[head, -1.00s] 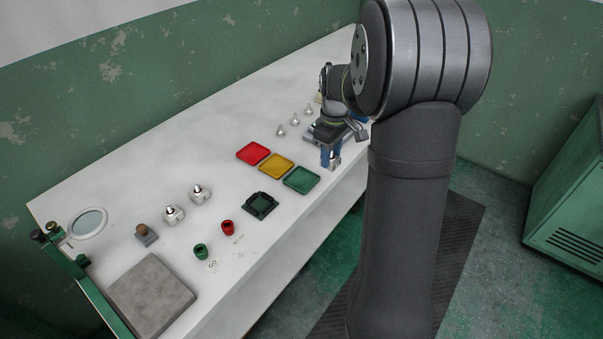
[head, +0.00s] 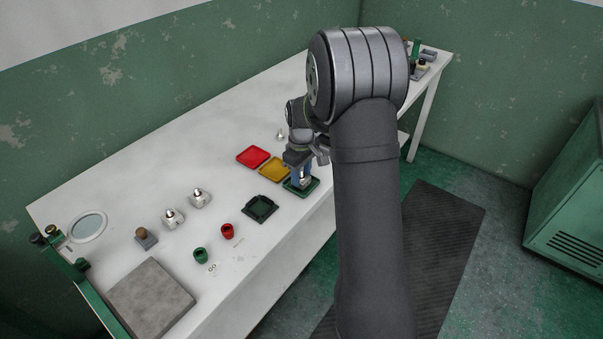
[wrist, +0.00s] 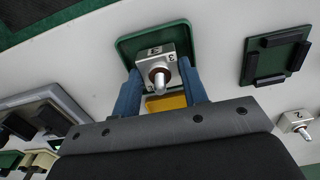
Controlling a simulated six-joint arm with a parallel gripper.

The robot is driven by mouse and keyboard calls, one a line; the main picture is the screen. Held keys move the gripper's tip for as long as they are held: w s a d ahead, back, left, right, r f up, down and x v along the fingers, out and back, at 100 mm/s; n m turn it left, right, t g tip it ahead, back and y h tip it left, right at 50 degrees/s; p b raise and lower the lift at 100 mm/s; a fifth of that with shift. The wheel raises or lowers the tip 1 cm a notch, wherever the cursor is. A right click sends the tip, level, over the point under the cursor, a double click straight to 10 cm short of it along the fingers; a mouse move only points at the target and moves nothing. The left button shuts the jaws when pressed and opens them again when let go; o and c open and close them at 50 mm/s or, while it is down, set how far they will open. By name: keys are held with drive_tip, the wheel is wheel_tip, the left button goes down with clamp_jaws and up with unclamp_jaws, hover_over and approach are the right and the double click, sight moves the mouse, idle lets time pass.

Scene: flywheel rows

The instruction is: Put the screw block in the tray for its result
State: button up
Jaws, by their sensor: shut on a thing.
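The screw block (wrist: 152,58), a pale block marked 3 with an upright metal screw, is between the blue fingers of my gripper (wrist: 160,82) in the wrist view. My gripper (head: 301,174) is shut on it over the green tray (head: 289,189). The green tray also shows behind the block in the wrist view (wrist: 127,46). I cannot tell whether the block touches the tray. The yellow tray (head: 270,168) and the red tray (head: 252,156) lie in a row to the left of the green one. My gripper partly covers the green and yellow trays.
A dark square fixture (head: 260,207) stands left of the green tray. Two other screw blocks (head: 199,198) (head: 173,217), a red cup (head: 227,231) and a green cup (head: 200,255) stand further left. A grey plate (head: 150,298) lies at the near end.

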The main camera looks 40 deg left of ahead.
drive_tip(key=o, duration=1.3)
drive_tip(key=shift+f, duration=0.15)
wheel_tip(320, 180, up, 12)
drive_tip(key=shift+r, duration=0.2)
drive_tip(key=shift+f, duration=0.1)
drive_tip(key=shift+f, duration=4.15)
